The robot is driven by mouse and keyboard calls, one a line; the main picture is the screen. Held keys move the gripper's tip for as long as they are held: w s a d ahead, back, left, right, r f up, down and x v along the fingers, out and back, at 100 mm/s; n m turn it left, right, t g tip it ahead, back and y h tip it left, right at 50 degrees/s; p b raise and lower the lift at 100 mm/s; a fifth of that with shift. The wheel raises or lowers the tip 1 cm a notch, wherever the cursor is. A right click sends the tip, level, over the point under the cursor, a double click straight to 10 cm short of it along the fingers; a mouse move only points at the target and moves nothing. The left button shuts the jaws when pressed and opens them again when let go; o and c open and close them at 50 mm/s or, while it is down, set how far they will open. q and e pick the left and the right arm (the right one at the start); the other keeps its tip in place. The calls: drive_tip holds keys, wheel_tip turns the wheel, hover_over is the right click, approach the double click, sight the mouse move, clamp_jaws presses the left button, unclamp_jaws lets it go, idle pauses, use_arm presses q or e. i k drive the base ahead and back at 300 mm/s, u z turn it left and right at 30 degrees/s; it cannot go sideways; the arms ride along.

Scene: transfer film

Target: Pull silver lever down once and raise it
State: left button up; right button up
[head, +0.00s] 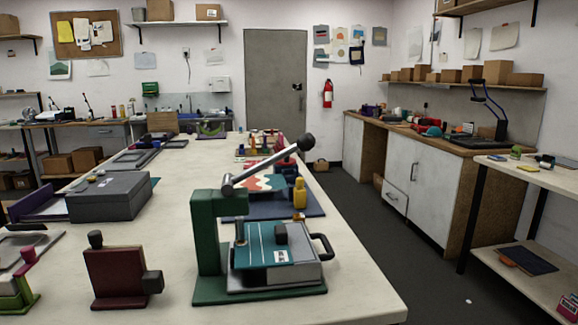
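A green press (208,245) stands upright near the front right part of the white table. Its silver lever (265,165) is raised, slanting up to the right from a pivot at the top of the post. The lever ends in a dark round knob (306,142). Under it, on the press base (260,294), sits a grey tray-like plate (312,272) with a black handle (322,246) on its right. Neither of my grippers shows in the head view.
A dark red device (115,275) and a green-pink tool (22,285) stand left of the press. A grey box (110,196) sits farther left.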

sight(305, 143)
drive_tip(key=z, duration=1.4)
drive_tip(key=i, duration=0.7)
drive_tip(key=u, duration=1.1)
